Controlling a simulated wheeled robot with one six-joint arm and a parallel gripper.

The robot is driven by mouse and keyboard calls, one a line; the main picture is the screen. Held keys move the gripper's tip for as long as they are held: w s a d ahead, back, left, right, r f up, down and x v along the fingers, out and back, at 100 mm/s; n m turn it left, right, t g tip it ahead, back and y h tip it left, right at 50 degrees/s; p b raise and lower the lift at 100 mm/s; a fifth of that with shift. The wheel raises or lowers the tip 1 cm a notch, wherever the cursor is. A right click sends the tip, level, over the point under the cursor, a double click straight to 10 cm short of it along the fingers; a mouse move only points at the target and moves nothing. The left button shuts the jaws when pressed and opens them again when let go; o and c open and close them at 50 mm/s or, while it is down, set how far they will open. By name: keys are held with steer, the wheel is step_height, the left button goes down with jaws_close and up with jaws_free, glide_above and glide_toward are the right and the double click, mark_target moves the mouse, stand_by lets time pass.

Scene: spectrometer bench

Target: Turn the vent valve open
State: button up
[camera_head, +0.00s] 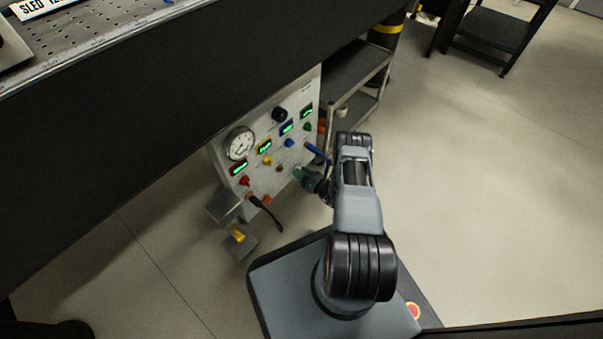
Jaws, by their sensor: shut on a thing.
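A white control panel (262,183) under the bench carries a gauge, small green-lit displays, coloured knobs and valve handles. A blue handle (316,151) sticks out just above and right of my gripper.
A round gauge (239,143) and a black knob (280,114) are higher on the panel. A small metal pedal-like box (240,243) is on the floor. A shelf cart (357,72) stands behind; the floor at right is clear.

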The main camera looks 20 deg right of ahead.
steer(key=shift+s+m, duration=0.1)
steer(key=shift+m, duration=1.4)
steer(key=shift+a, duration=0.1)
steer(key=o, duration=0.9)
